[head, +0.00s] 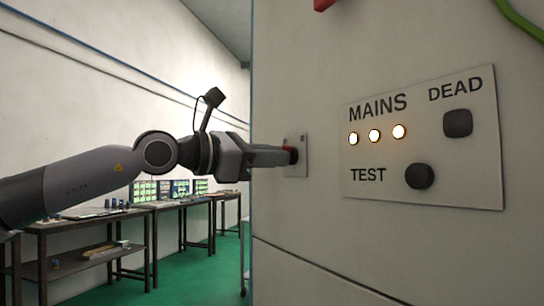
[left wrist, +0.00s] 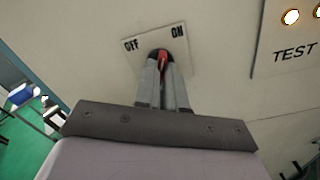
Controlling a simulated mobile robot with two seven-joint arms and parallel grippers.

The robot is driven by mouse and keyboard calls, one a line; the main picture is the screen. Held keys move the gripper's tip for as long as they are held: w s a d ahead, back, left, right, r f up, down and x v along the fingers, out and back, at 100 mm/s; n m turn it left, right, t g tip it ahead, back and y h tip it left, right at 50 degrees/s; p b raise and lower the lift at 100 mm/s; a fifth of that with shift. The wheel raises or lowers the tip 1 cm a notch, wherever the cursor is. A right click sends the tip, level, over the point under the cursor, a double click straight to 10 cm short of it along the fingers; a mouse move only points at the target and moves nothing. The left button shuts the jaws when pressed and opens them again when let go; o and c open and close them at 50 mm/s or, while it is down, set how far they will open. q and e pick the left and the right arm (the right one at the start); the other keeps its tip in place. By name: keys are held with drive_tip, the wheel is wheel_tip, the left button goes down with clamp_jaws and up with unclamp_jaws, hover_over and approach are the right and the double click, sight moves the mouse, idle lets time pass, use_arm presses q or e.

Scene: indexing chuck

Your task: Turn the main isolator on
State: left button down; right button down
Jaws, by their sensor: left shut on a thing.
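The main isolator is a red handle (head: 292,155) on a small pale plate (head: 302,142) fixed to the grey cabinet face. In the left wrist view the plate (left wrist: 178,55) carries the words OFF at left and ON at right. My left gripper (head: 284,157) reaches in from the left and is shut on the red handle (left wrist: 163,56), with one finger on each side of it. The fingers (left wrist: 162,68) hide most of the handle, so I cannot tell which word it points to. My right gripper is not in view.
A MAINS panel (head: 430,188) right of the isolator has three lit lamps (head: 374,136), a dark TEST knob (head: 419,176) and a dark square marked DEAD (head: 458,123). Workbenches (head: 130,212) stand along the left wall, with green floor (head: 180,275) between.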

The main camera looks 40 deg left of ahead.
use_arm(q)
drive_tip(key=shift+m, duration=0.4)
drive_tip(key=c, duration=1.2)
unclamp_jaws()
drive_tip(key=shift+s, duration=0.15)
drive_tip(key=shift+b+v, duration=1.35)
drive_tip(key=shift+v, duration=2.1)
